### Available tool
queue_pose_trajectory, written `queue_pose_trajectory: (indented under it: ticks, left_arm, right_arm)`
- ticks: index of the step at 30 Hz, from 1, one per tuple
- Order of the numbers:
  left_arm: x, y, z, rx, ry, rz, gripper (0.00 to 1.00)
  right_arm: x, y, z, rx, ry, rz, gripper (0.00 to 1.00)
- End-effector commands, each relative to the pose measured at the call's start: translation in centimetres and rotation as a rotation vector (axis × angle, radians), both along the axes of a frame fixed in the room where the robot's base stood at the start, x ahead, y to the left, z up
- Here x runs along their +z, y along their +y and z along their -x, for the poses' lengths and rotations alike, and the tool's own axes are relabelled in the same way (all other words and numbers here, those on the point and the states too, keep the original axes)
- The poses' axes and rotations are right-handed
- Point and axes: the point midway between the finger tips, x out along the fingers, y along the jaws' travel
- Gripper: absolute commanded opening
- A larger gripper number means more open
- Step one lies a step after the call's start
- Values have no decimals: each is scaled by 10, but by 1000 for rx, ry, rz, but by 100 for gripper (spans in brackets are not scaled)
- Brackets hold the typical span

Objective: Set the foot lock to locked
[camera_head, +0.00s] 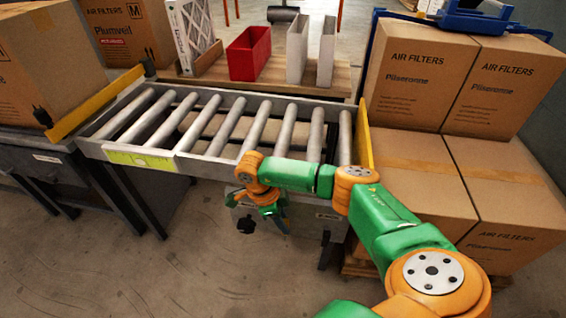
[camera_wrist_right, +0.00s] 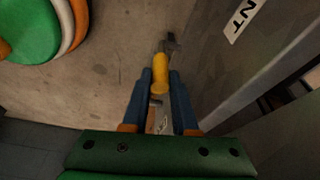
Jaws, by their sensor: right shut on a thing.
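My right gripper (camera_head: 272,212) is low in front of the roller conveyor (camera_head: 235,172), fingers pointing down. In the right wrist view, its two blue fingers (camera_wrist_right: 160,80) are shut on a yellow lever end (camera_wrist_right: 160,68), which looks like the foot lock. A dark grey metal piece (camera_wrist_right: 170,42) shows just beyond the yellow part. In the head view the lever is hidden by the gripper and arm, and I cannot read its lock setting. My left gripper is in neither view.
A grey panel with a white label (camera_wrist_right: 243,18) stands close to the right of the fingers. Stacked air filter boxes (camera_head: 420,190) stand right of my arm. A red bin (camera_head: 249,54) and white filters (camera_head: 190,30) sit behind the rollers. The floor (camera_head: 130,270) at front left is clear.

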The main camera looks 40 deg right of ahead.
Motion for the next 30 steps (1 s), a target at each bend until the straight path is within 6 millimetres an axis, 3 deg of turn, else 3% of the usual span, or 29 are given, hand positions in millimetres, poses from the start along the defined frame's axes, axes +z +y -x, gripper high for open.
queue_pose_trajectory:
  ticks: [1, 2, 3, 12, 22, 30]
  left_arm:
    - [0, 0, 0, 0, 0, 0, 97]
    - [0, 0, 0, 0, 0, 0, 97]
    - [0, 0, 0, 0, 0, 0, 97]
    - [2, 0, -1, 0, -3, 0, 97]
    - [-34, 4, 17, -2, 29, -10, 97]
    - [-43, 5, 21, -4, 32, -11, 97]
  right_arm:
    - [0, 0, -1, 1, -3, 0, 0]
    - [0, 0, -1, 1, -3, 0, 29]
    - [0, 0, -1, 1, -3, 0, 40]
    - [2, 1, -1, 0, -2, -1, 40]
    - [61, 15, -13, 3, -4, -1, 40]
    - [68, 17, -14, 1, -1, 0, 40]
